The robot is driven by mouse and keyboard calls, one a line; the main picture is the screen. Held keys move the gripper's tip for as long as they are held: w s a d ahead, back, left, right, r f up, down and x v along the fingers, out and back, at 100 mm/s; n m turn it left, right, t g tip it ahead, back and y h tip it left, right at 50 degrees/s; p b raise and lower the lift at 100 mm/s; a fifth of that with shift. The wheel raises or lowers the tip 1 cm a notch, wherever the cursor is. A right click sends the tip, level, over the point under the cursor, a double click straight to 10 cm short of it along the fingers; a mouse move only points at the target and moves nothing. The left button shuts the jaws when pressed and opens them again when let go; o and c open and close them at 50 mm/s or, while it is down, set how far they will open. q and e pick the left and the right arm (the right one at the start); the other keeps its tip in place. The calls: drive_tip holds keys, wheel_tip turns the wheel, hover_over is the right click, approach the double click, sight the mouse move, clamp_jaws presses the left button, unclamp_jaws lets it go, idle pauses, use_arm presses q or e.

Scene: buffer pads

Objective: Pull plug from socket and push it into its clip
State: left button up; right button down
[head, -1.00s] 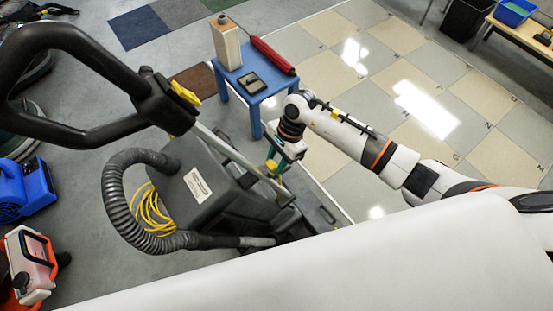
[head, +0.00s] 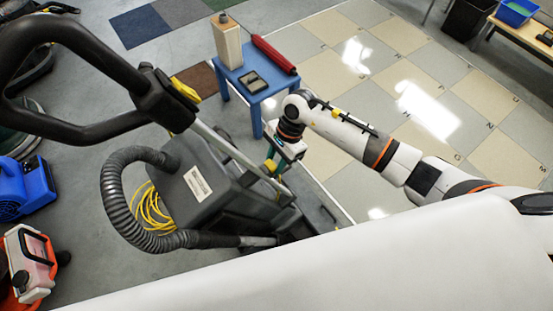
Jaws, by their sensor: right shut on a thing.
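My right gripper (head: 272,165) points down at the right side of a grey floor machine (head: 222,172), beside its slanted metal handle tube. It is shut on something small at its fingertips. A bit of yellow shows there, but the held thing is too small and too covered to tell its shape, and I cannot tell if it is the plug. A yellow cable (head: 150,208) lies coiled on the left side of the machine. I cannot make out the socket or the clip. My left gripper is not in view.
The machine's black loop handle (head: 100,130) and ribbed grey hose (head: 112,205) stand up at the left. Tiled floor (head: 370,75) at the right is clear.

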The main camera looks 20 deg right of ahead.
drive_tip(key=c, duration=0.9)
unclamp_jaws()
drive_tip(key=v, duration=1.2)
